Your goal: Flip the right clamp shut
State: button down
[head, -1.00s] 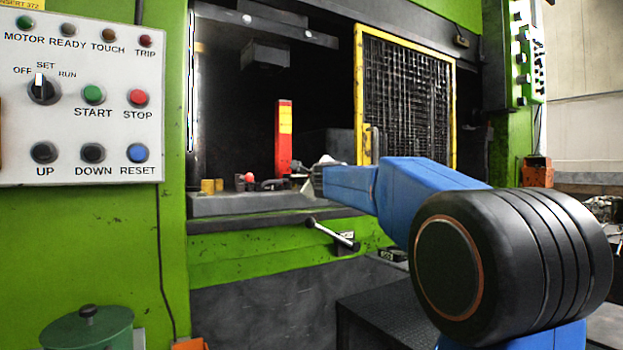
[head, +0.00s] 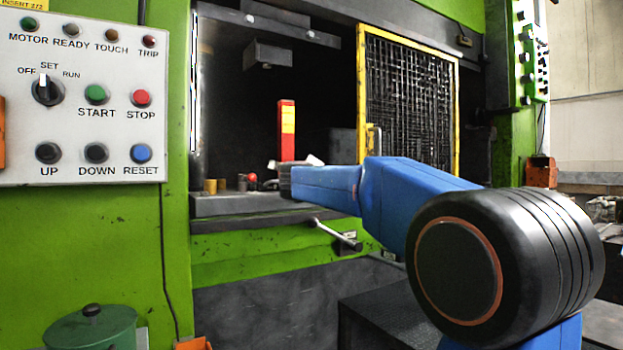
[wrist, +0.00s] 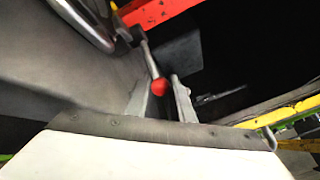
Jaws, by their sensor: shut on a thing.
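In the wrist view the right clamp's lever ends in a red ball knob (wrist: 159,87). Its metal rod slants up to a dark pivot beside a red and yellow bar. My gripper (wrist: 163,98) has one finger on each side of the knob and is shut on the lever's end. In the head view my gripper's end (head: 280,179) is over the press bed, small and partly hidden by my blue arm. A red knob (head: 252,178) shows just left of it; I cannot tell which clamp it belongs to.
A red post with a yellow label (head: 286,130) rises behind my gripper. The press bed's edge (head: 235,204) lies below it, with a lever handle (head: 335,234) in front. A yellow-framed mesh guard (head: 408,100) stands right. The control panel (head: 80,95) is at left.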

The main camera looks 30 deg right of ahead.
jog(key=shift+a+r+m+g+h, duration=0.1)
jog(key=shift+a+m+g+h, duration=0.3)
jog(key=shift+h, duration=0.1)
jog(key=shift+s, duration=0.1)
jog(key=c, duration=1.6)
grip_release()
jog(key=shift+o, duration=0.2)
jog(key=v, duration=1.7)
jog(key=shift+s+a, duration=0.1)
jog(key=shift+a, duration=0.05)
